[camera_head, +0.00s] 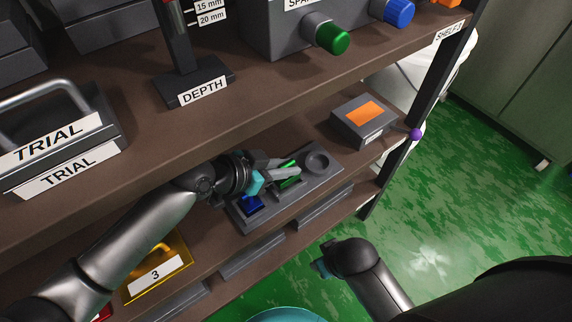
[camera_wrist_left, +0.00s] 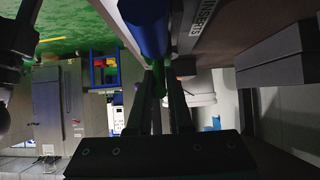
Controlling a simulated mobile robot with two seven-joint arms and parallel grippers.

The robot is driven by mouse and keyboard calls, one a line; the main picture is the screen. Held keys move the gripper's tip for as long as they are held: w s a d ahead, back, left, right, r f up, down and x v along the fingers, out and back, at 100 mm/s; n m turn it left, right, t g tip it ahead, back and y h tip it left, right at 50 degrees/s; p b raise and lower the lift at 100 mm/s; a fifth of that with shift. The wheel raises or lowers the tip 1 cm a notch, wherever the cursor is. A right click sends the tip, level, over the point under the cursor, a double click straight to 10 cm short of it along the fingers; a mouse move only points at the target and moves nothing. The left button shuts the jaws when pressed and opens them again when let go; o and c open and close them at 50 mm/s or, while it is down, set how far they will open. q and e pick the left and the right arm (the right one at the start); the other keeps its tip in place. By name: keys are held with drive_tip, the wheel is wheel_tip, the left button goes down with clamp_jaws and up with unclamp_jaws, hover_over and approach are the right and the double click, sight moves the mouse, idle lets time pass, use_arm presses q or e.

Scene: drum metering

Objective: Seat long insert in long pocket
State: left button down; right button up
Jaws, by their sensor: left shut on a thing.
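The grey insert tray (camera_head: 328,173) sits on the middle shelf, with a round recess (camera_head: 317,160) at its right end and a blue piece (camera_head: 251,206) at its left end. My left gripper (camera_head: 286,171) reaches over the tray's middle, shut on a long green insert (camera_head: 290,182). The green insert also shows between the fingers in the left wrist view (camera_wrist_left: 159,78), beside a blue cylinder (camera_wrist_left: 147,28). The fingers hide the pocket below, so I cannot tell whether the insert touches it. My right gripper (camera_head: 321,268) is low over the green floor; its fingers are unclear.
The upper shelf overhangs the tray, with a depth stand (camera_head: 199,82) and a box with green (camera_head: 332,38) and blue knobs on it. A grey box with an orange patch (camera_head: 364,114) stands right of the tray. A yellow bin marked 3 (camera_head: 157,271) is lower left.

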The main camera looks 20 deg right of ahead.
use_arm(q)
drive_tip(key=shift+f+b, duration=0.9)
drive_tip(key=shift+f, duration=0.3)
use_arm(e)
drive_tip(key=shift+f, duration=0.95)
use_arm(q)
drive_tip(key=c, duration=0.8)
unclamp_jaws()
drive_tip(key=shift+o, duration=0.2)
use_arm(e)
drive_tip(key=shift+r, duration=0.1)
use_arm(q)
drive_tip(key=shift+p+v, duration=1.6)
drive_tip(key=shift+v, duration=2.15)
use_arm(e)
drive_tip(key=shift+s+d+f+g, duration=0.1)
drive_tip(key=shift+s+f+g, duration=0.05)
drive_tip(key=shift+s+f, duration=0.55)
drive_tip(key=shift+s+d+f+g, duration=0.15)
drive_tip(key=shift+s+f, duration=0.3)
drive_tip(key=shift+f, duration=0.35)
drive_tip(key=shift+a, duration=0.1)
use_arm(q)
drive_tip(key=shift+s, duration=0.1)
use_arm(e)
drive_tip(key=shift+s, duration=0.1)
